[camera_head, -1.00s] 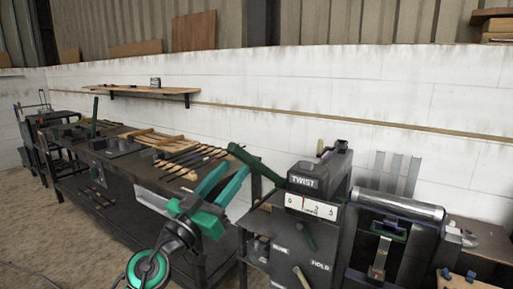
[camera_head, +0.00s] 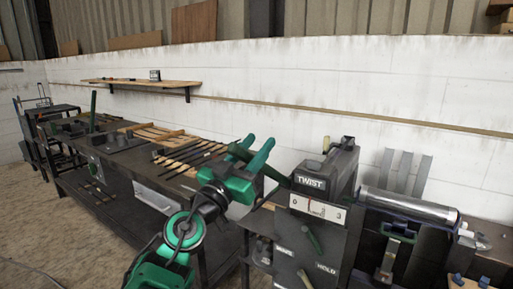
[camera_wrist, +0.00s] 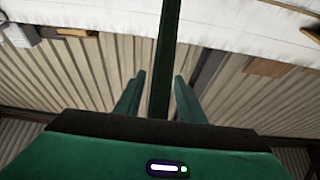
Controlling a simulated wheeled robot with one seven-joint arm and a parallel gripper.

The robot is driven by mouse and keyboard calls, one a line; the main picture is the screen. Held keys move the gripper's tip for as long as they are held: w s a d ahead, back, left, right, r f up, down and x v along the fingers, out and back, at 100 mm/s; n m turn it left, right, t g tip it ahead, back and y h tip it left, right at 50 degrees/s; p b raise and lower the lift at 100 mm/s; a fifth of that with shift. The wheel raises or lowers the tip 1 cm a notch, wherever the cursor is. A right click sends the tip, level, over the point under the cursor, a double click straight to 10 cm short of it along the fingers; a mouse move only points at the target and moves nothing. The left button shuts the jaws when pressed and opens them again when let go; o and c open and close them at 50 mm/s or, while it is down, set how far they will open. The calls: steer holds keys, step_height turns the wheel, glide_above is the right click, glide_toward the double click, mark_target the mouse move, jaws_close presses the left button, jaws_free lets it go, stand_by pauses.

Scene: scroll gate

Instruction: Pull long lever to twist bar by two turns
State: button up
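The long lever (camera_head: 278,177) is a dark green bar. It slants up and left from the side of the dark machine (camera_head: 325,197) labelled TWIST. My gripper (camera_head: 259,141) is at the lever's outer part, with its green fingers pointing up and right. In the wrist view, the lever (camera_wrist: 165,60) runs between the two fingers of my gripper (camera_wrist: 157,76), with a gap on each side. The fingers are open around it and not closed on it. My gripper hides part of the lever in the head view. A white dial strip (camera_head: 317,209) is on the machine's front; its pointer is too small to read.
A workbench (camera_head: 160,182) with dark and wooden bars stands left of my gripper. A shorter green handle (camera_head: 313,239) and a pale handle (camera_head: 304,279) are lower on the machine's front. A metal roller (camera_head: 408,205) is to the right. A white wall and shelf (camera_head: 140,83) are behind.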

jaws_close()
steer(key=shift+w+d+r, duration=0.15)
steer(key=shift+w+r, duration=0.05)
steer(key=shift+w, duration=0.05)
stand_by(0.5)
